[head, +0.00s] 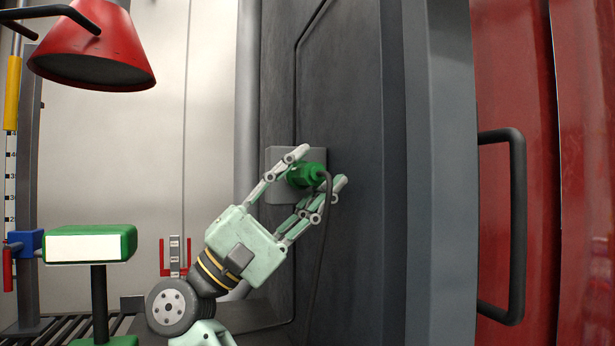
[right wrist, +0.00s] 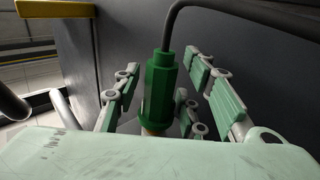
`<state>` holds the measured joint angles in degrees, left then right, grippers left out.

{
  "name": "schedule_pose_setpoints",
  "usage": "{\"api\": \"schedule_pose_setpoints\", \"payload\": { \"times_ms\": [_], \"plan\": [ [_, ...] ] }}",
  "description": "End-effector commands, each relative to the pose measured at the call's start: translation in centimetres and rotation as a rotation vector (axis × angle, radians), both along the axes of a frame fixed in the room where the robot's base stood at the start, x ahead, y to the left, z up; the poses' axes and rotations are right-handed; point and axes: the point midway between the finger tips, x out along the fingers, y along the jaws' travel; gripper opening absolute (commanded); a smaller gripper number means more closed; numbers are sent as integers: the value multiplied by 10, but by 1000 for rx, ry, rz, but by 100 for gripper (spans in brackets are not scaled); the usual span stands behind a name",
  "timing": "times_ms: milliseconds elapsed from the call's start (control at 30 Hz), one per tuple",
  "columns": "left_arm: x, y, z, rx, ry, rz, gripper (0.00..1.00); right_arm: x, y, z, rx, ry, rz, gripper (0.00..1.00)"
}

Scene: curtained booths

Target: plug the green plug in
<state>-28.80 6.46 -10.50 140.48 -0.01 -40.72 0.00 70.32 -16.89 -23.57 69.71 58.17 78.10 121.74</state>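The green plug (head: 304,176) is at the grey socket plate (head: 283,160) on the dark wall, with a dark cable (head: 326,200) curving down from its outer end. My right gripper (head: 319,168) is around the plug, with fingers on either side. In the right wrist view the plug (right wrist: 158,90) stands between the fingers (right wrist: 166,78), with visible gaps on both sides, so the gripper looks open. A brass-coloured part shows at the plug's lower end, partly hidden by my gripper's body. I cannot tell how deep the plug sits. My left gripper is not in view.
A red lamp shade (head: 92,50) hangs at the upper left. A green and white block on a stand (head: 92,243) is at the lower left. A dark handle (head: 517,220) sticks out by the red curtain (head: 515,60) on the right.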

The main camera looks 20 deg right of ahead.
Motion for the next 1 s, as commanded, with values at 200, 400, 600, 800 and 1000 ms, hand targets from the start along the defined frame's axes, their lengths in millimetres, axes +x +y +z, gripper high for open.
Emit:
{"api": "schedule_pose_setpoints", "payload": {
  "times_ms": [200, 400, 600, 800, 1000],
  "plan": [
    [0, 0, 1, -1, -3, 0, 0, 0, 0, 0, 0, 1, 1, 47],
    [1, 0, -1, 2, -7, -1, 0, -2, 0, -2, 1, 0, 1, 47],
    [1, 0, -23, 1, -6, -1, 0, -25, -1, -6, 1, -5, 2, 47],
    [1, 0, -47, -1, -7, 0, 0, -52, -2, -7, 1, -4, 4, 47],
    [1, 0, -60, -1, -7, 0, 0, -77, -3, -4, 1, -1, 3, 47]
  ]
}}
